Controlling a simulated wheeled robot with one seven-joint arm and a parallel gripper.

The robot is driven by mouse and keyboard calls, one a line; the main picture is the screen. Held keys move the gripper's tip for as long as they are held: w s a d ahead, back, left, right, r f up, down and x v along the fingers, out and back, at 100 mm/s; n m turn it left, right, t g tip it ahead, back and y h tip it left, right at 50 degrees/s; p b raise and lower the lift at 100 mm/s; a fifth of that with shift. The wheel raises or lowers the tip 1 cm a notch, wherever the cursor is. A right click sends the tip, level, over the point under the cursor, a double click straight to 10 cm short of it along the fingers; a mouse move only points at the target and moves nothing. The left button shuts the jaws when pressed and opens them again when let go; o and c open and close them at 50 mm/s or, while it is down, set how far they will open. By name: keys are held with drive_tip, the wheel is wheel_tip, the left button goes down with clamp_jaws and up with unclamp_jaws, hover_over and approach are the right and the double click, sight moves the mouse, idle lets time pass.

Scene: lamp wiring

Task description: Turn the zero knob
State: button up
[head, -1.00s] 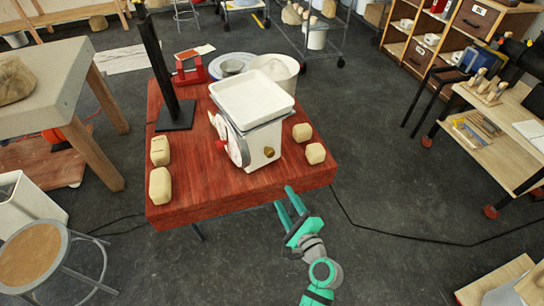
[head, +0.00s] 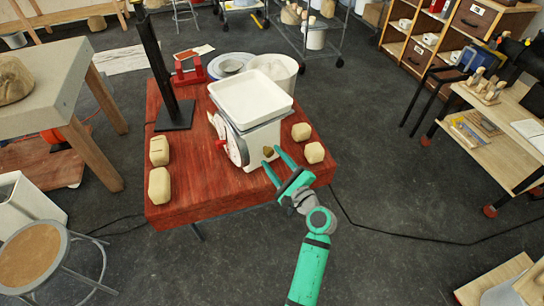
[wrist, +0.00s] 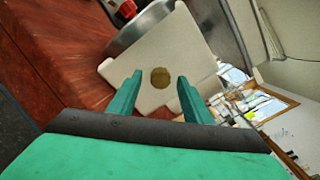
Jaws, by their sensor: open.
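The zero knob (head: 268,151) is a small round brass-coloured knob on the side of the white weighing scale (head: 250,134). In the wrist view the knob (wrist: 160,77) shows face-on on the scale's pale side panel (wrist: 186,52). My gripper (head: 271,158) is open at the scale's near right side, its two green fingers reaching toward the knob. In the wrist view my gripper's fingers (wrist: 159,97) stand to the left and right of the knob, with clear gaps on both sides. They do not touch it. A white tray (head: 252,98) tops the scale.
The scale stands on a red wooden table (head: 200,190). Two clay blocks (head: 301,131) sit right of the scale, near my gripper, and two more (head: 159,187) lie at the left. A dark stand (head: 175,115) and a white bucket (head: 273,76) are behind.

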drive_tip(key=shift+x, duration=1)
drive_tip(key=shift+d, duration=0.1)
drive_tip(key=c, duration=1.1)
drive_tip(key=shift+o, duration=0.2)
drive_tip(key=shift+n, duration=0.3)
